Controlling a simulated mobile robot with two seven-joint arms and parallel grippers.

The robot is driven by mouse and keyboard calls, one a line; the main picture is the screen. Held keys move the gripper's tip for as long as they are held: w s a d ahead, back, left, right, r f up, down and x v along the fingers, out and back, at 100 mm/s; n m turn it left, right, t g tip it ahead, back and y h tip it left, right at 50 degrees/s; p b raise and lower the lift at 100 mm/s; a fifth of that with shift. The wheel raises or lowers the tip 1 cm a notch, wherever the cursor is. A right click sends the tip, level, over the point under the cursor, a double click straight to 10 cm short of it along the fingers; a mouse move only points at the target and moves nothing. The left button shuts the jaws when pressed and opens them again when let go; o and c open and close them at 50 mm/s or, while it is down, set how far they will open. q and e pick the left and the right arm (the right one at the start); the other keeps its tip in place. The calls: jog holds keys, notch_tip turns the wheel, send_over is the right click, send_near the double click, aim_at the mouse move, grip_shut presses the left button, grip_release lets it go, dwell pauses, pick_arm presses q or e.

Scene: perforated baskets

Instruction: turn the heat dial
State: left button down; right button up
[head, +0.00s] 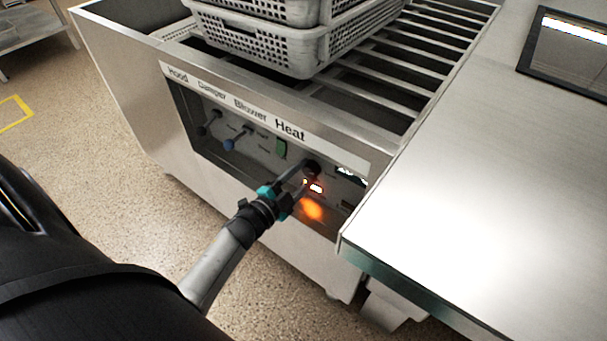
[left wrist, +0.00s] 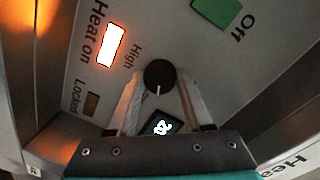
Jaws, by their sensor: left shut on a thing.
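The heat dial is a round black knob (head: 313,166) on the recessed control panel under the "Heat" label. In the left wrist view the dial (left wrist: 159,73) has a white pointer line directed down the picture, towards my gripper's base. "High" is printed to its left, and a partly covered label sits below it. My left gripper (head: 305,178) reaches the panel from the lower left. In the left wrist view its two fingers (left wrist: 160,88) stand on either side of the dial, shut on it. My right gripper is not in view.
A lit "Heat on" lamp (left wrist: 111,45) glows beside the dial, and a small digital display (left wrist: 161,124) is lit. A green switch (head: 281,148) and blue knob (head: 229,143) are further left. Grey perforated baskets (head: 300,45) stand above. A steel counter (head: 480,180) is at right.

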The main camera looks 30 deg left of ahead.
pick_arm(q)
jog(key=shift+m, duration=1.9)
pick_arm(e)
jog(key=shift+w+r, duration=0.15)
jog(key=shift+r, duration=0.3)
pick_arm(q)
jog(key=shift+m+y, duration=0.3)
jog(key=shift+c, duration=1.6)
grip_release()
